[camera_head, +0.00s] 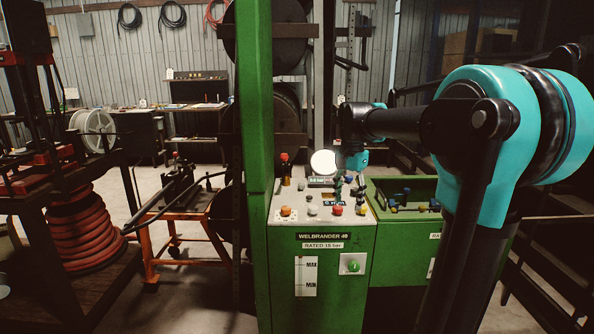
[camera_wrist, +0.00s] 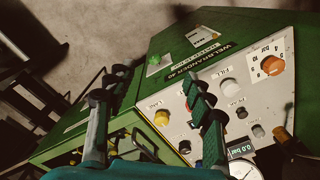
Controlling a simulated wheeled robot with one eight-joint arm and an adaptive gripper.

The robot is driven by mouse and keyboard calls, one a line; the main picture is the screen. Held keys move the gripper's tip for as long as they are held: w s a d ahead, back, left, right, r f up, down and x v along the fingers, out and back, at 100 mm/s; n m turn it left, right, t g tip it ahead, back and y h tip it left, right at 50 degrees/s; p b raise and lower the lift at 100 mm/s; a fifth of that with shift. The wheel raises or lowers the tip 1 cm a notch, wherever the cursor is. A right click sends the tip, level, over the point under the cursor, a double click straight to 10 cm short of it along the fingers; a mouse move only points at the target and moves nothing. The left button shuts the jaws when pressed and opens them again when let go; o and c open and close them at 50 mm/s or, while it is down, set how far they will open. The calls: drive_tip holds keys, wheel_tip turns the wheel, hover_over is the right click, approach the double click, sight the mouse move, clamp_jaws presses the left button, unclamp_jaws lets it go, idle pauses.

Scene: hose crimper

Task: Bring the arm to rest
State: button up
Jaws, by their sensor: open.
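My arm (camera_head: 520,130) reaches in from the right in the head view, its forearm stretched left over the green machine marked WELBRANDER 40 (camera_head: 318,275). My gripper (camera_head: 346,200) points down above the machine's sloped white control panel (camera_head: 296,199). In the wrist view my gripper (camera_wrist: 158,78) shows two dark ribbed fingers spread apart with nothing between them. The panel (camera_wrist: 215,75) fills the right side there, with an orange knob (camera_wrist: 269,65), a yellow knob (camera_wrist: 162,118) and a 0.0 bar display (camera_wrist: 241,151). Whether the fingers touch the panel cannot be told.
A green post (camera_head: 254,120) rises left of the panel. A green bin (camera_head: 402,190) with small parts stands right of it. An orange-framed cart (camera_head: 180,212) and a rack with a coiled red hose (camera_head: 85,235) stand left. Open floor lies between cart and machine.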

drive_tip(key=s+d+f+n+t, duration=0.2)
drive_tip(key=s+f+n, duration=0.2)
drive_tip(key=s+f, duration=0.6)
drive_tip(key=s+d+f+n+t, duration=0.1)
drive_tip(key=s+f+n, duration=0.3)
drive_tip(key=s+f, duration=0.7)
wheel_tip(320, 180, down, 3)
drive_tip(key=shift+d+r+n+t, duration=0.1)
drive_tip(key=shift+d+n+t, duration=0.25)
drive_tip(key=shift+t, duration=0.15)
drive_tip(key=shift+s, duration=0.1)
